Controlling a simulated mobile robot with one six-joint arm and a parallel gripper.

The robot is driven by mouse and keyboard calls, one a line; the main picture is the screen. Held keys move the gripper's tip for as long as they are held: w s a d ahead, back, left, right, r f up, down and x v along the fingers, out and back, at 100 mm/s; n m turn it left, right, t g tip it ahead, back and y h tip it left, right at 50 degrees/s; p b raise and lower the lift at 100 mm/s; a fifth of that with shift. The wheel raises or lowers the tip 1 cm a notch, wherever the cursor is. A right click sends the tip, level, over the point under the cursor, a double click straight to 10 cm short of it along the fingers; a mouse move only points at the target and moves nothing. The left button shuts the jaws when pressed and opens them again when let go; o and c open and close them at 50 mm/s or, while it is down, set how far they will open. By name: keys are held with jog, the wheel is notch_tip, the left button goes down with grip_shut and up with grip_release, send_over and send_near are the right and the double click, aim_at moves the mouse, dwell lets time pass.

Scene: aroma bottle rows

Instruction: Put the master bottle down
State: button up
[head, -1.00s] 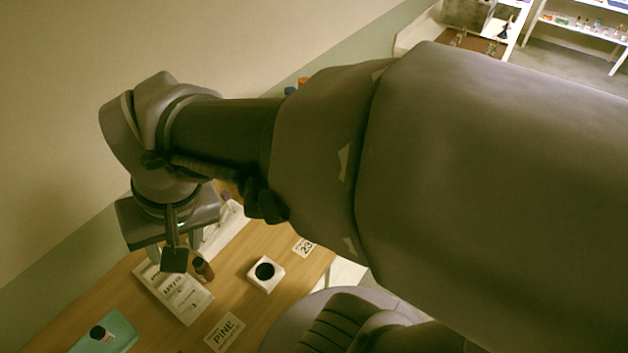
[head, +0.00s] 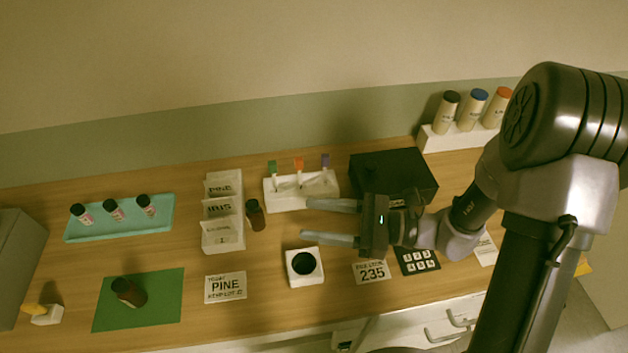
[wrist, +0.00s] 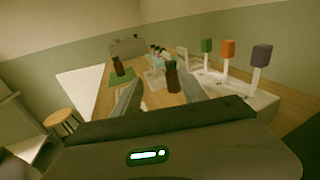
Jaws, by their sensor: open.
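A brown bottle with a dark cap (head: 255,214) stands upright on the table just right of the white card rack. It also shows in the wrist view (wrist: 172,78), ahead of the fingers. A second brown bottle (head: 128,292) stands on the green mat (head: 165,310) at the front left. I see no lettering that tells which one is the master bottle. My gripper (head: 306,220) is open and empty, with its fingers pointing left. It is to the right of the bottle by the rack, and its fingertips are apart from that bottle.
The card rack (head: 222,233) stands left of the nearer bottle. A white holder with coloured sticks (head: 318,193) stands behind my fingers, and a white block with a dark round hole (head: 304,280) in front. A black box (head: 395,172) and a teal tray (head: 160,226) flank them.

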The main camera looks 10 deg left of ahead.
aim_at(249, 204)
jog(key=shift+w+d+f+m+t, duration=0.1)
jog(key=shift+w+f+m+t, duration=0.5)
jog(key=shift+w+f+m, duration=0.15)
jog(key=a+b, duration=0.1)
jog(key=a, duration=0.6)
jog(key=a+b, duration=0.1)
jog(key=a, duration=0.3)
jog(key=shift+w+a+b, duration=0.3)
jog(key=shift+w, duration=0.1)
jog(key=a, duration=0.1)
jog(key=a+b, duration=0.1)
jog(key=a, duration=0.3)
jog(key=shift+w+a+f+b, duration=0.15)
jog(key=shift+w+b, duration=0.2)
jog(key=shift+w, duration=0.05)
grip_shut()
